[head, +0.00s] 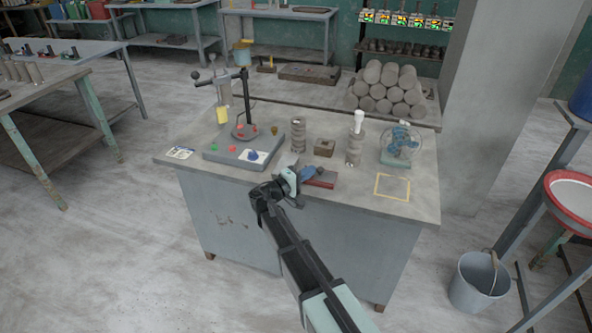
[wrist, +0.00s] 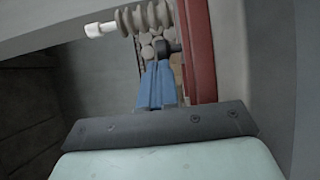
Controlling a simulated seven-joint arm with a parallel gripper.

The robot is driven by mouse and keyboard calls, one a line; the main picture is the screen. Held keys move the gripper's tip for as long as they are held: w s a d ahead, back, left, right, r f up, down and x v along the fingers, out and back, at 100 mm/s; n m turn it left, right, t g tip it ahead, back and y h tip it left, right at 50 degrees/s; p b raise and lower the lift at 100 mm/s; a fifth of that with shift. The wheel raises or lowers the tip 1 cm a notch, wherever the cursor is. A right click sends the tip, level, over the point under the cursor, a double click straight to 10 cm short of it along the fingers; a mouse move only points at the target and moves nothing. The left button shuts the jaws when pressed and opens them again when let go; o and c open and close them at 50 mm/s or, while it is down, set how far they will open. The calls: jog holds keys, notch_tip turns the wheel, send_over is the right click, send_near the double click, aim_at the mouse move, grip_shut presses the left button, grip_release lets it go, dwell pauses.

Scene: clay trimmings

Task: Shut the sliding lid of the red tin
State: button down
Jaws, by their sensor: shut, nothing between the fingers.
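The red tin (head: 321,183) lies near the front edge of the grey bench, just right of my gripper (head: 312,170). In the wrist view the tin is a long red strip (wrist: 198,50) close to the right of my fingers. My blue fingers (wrist: 158,64) are shut together with nothing between them. A small dark rounded piece (wrist: 167,46) shows just past the fingertips, beside the tin. I cannot tell whether it is part of the lid. The gripper hides part of the tin in the head view, and how far the lid stands open cannot be made out.
Behind the tin stand a small brown box (head: 324,148) and two ridged grey stacks (head: 298,136), (head: 353,152), the right one with a white top. A blue machine (head: 401,140) and a yellow square outline (head: 377,192) are to the right. A lever stand's grey base (head: 222,150) is left.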

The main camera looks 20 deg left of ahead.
jog(key=shift+d, duration=0.4)
